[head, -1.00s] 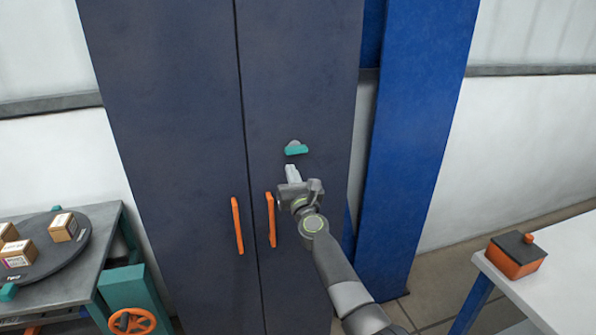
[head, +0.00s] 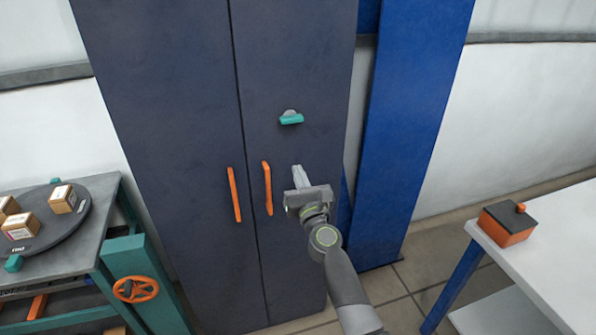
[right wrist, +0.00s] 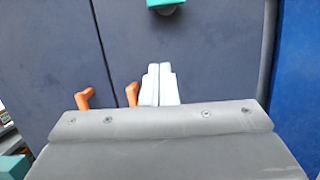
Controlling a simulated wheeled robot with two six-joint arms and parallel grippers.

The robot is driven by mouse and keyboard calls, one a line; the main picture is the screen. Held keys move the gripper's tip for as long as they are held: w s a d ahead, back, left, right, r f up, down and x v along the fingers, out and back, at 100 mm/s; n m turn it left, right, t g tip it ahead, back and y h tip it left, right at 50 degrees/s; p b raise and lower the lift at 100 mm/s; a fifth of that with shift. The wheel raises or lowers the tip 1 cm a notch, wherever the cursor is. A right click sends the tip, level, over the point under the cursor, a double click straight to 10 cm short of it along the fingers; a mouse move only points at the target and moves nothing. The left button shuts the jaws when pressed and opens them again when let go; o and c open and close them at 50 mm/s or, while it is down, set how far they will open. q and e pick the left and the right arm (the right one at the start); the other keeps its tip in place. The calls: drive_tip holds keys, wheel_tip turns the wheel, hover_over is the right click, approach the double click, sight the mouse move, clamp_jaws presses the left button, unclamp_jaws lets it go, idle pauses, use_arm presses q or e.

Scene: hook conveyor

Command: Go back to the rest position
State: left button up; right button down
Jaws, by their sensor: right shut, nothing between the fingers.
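My right gripper (head: 299,172) is shut and empty, with its pale fingers together. In the head view it is in front of the right door of a dark cabinet (head: 180,90), to the right of the orange handles and below a teal latch knob (head: 291,118). In the right wrist view the shut fingers (right wrist: 160,84) point at the cabinet door (right wrist: 200,50), with the teal knob (right wrist: 165,4) above them. The gripper appears apart from the handles and the knob. My left gripper is not in view.
Two orange handles (head: 234,195) mark the closed cabinet doors. A blue column (head: 408,130) stands to the right. A white table (head: 560,245) with an orange and black box (head: 507,223) is at right. A bench with a dark turntable (head: 75,222) bearing small boxes is at left.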

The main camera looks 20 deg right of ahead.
drive_tip(key=s+d+f+n+g+b, duration=0.1)
drive_tip(key=s+d+f+n+g, duration=0.15)
drive_tip(key=s+f+n, duration=0.75)
drive_tip(key=s+d+f+n+g+b, duration=0.1)
drive_tip(key=s+f+n+g, duration=0.2)
drive_tip(key=f, duration=1.5)
drive_tip(key=s+d+f+n+g+b, duration=0.15)
drive_tip(key=s+f+n+g, duration=0.35)
drive_tip(key=f, duration=0.9)
drive_tip(key=s+d+f+n+g, duration=0.2)
drive_tip(key=s+f+n, duration=0.4)
drive_tip(key=s, duration=0.8)
drive_tip(key=s+d+f+n+g+h+b, duration=0.1)
drive_tip(key=s+d+f+n+g, duration=0.2)
drive_tip(key=s, duration=1.1)
drive_tip(key=s+d+f+n+g+b, duration=0.1)
drive_tip(key=s+f+n+g, duration=0.3)
drive_tip(key=s+f+n, duration=0.5)
drive_tip(key=s+d+f, duration=0.1)
drive_tip(key=s+f, duration=0.2)
drive_tip(key=s, duration=0.2)
drive_tip(key=shift+s+d+f, duration=0.3)
